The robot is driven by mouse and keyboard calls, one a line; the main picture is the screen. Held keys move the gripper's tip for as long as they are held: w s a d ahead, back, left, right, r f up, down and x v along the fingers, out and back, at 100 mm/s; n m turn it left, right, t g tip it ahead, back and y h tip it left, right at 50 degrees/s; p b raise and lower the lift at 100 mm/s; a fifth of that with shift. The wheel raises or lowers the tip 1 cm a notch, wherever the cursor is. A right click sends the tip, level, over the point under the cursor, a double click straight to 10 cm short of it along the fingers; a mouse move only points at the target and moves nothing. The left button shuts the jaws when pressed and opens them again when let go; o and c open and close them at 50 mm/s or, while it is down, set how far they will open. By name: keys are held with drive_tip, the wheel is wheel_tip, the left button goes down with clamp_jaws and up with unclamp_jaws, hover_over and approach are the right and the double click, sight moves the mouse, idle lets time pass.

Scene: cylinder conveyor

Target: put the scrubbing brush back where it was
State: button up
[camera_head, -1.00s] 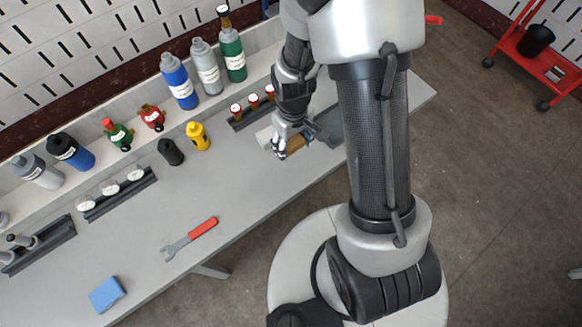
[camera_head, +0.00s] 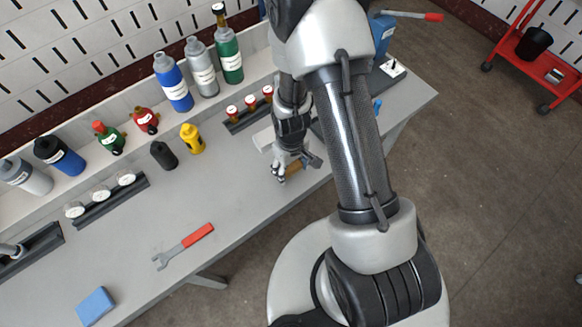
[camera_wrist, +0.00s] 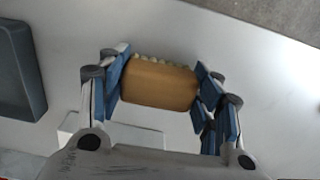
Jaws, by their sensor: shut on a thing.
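The scrubbing brush (camera_wrist: 158,84) has a tan wooden block with a row of pale bristles along its far edge. My gripper (camera_wrist: 160,88) is shut on it, with blue finger pads against its two ends in the wrist view. In the head view my gripper (camera_head: 287,172) is low over the grey workbench, right of the middle, and a little of the brush (camera_head: 294,168) shows beside the fingers. My arm hides part of the bench there. Whether the brush touches the bench I cannot tell.
A dark tray (camera_wrist: 18,62) lies left in the wrist view. The grey workbench (camera_head: 235,200) is clear left of my gripper.

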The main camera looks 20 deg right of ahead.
drive_tip(key=shift+f, duration=0.15)
drive_tip(key=o, duration=1.1)
wheel_tip(320, 180, up, 13)
drive_tip(key=p, duration=0.4)
wheel_tip(320, 180, up, 8)
drive_tip(key=t, duration=0.1)
hover_over(291, 166)
drive_tip(key=s+r+m+t, duration=0.1)
drive_tip(key=s+r, duration=0.6)
drive_tip(key=r, duration=0.3)
drive_tip(key=s+r+m+t, duration=0.2)
drive_tip(key=s+r, duration=0.5)
drive_tip(key=r, duration=0.3)
drive_tip(key=shift+s+r+m+t, duration=0.3)
drive_tip(key=shift+s+r, duration=0.1)
